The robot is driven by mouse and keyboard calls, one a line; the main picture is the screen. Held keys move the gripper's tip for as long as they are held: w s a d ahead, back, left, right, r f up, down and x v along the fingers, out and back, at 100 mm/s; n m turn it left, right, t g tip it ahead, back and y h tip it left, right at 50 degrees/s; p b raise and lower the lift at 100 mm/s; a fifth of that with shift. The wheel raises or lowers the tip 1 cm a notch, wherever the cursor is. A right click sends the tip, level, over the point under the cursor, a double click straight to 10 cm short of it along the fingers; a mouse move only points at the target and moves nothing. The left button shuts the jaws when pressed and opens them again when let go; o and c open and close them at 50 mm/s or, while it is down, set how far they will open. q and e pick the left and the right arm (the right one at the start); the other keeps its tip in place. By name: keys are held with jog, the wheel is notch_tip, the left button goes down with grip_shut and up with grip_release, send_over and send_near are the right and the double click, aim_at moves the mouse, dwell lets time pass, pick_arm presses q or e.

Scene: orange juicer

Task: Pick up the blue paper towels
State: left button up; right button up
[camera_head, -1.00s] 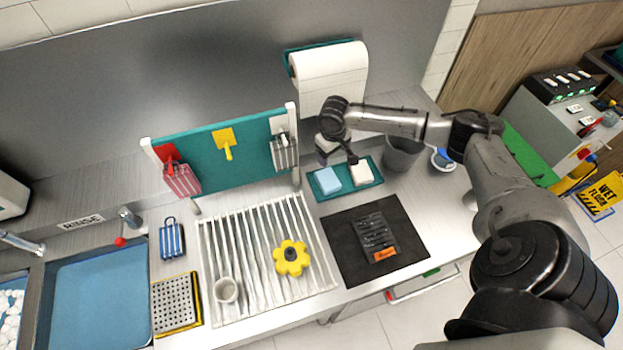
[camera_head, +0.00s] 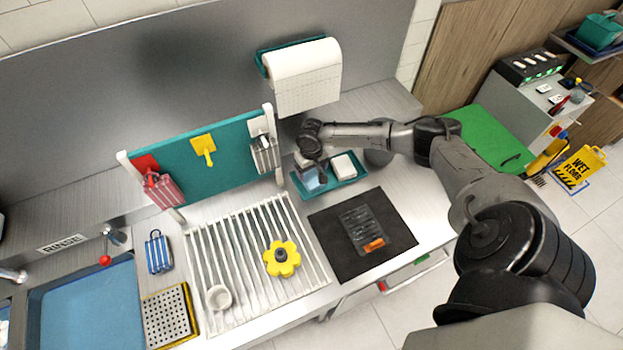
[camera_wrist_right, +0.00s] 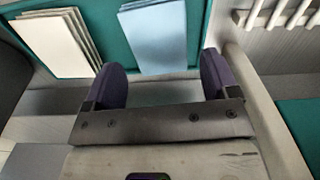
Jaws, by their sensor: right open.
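The blue paper towels (camera_head: 313,181) lie as a folded stack in the left part of a teal tray (camera_head: 328,187), below the paper roll. My right gripper (camera_head: 311,166) is above them and partly covers them in the head view. In the right wrist view, the blue paper towels (camera_wrist_right: 156,38) lie ahead of my open right gripper (camera_wrist_right: 162,75), roughly in line with the gap between its two purple fingers. Nothing is between the fingers. A white paper towel stack (camera_head: 344,166) sits to the right in the same tray. My left gripper is not in view.
A white paper roll (camera_head: 306,76) hangs on the wall behind the tray. A teal board (camera_head: 205,155) with hanging tools stands to the left.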

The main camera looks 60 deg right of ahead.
aim_at(312, 177)
jog(key=shift+d+f, duration=0.1)
jog(key=shift+f, duration=2.6)
jog(key=shift+c, duration=0.3)
jog(key=c, duration=0.6)
